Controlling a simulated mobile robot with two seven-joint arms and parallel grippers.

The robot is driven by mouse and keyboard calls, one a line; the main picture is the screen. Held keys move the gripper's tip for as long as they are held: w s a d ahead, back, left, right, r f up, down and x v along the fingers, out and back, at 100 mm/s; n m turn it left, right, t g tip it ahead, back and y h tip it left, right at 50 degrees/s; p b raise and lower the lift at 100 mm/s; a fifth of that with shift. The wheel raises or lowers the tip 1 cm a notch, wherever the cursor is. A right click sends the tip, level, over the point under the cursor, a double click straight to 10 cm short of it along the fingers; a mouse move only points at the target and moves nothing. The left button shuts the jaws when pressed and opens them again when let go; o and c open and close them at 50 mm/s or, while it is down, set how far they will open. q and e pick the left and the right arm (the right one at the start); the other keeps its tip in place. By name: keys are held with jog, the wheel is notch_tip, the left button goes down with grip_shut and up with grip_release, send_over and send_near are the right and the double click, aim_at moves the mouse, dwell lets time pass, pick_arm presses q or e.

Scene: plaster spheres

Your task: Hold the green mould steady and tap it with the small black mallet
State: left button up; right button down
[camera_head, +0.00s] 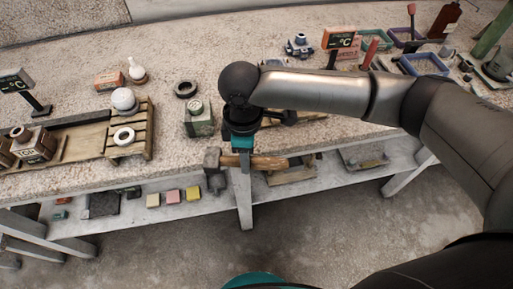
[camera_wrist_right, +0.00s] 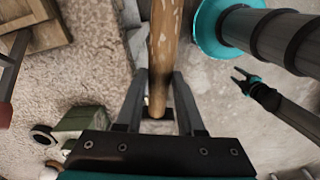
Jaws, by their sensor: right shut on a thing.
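The green mould (camera_head: 198,120) is a block standing upright on the plaster-covered bench near its front edge. It also shows at the lower left of the right wrist view (camera_wrist_right: 82,124), partly hidden by my gripper body. My right gripper (camera_head: 244,163) is shut on the wooden handle of the small mallet (camera_head: 268,162), just beyond the bench's front edge. The mallet's dark head (camera_head: 213,171) is left of the gripper, below and apart from the mould. The handle fills the upper middle of the right wrist view (camera_wrist_right: 164,50). My left gripper (camera_wrist_right: 246,82) is open and empty, away from the mould.
A black ring (camera_head: 185,89) lies behind the mould. A wooden slatted rack (camera_head: 142,140) with a white sphere (camera_head: 124,99) and ring (camera_head: 124,136) stands to the left. A lower shelf (camera_head: 130,214) holds coloured blocks. Trays and bottles are at the back right.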

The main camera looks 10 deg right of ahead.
jog(key=shift+w+a+f+n+b, duration=0.1)
jog(key=shift+a+f+n+b, duration=0.15)
jog(key=shift+a+f+n, duration=0.3)
jog(key=shift+w+a+f+n+b, duration=0.1)
jog(key=shift+a+f+n+b, duration=0.15)
jog(key=shift+f+n, duration=0.35)
jog(key=w, duration=0.5)
jog(key=shift+d, duration=0.15)
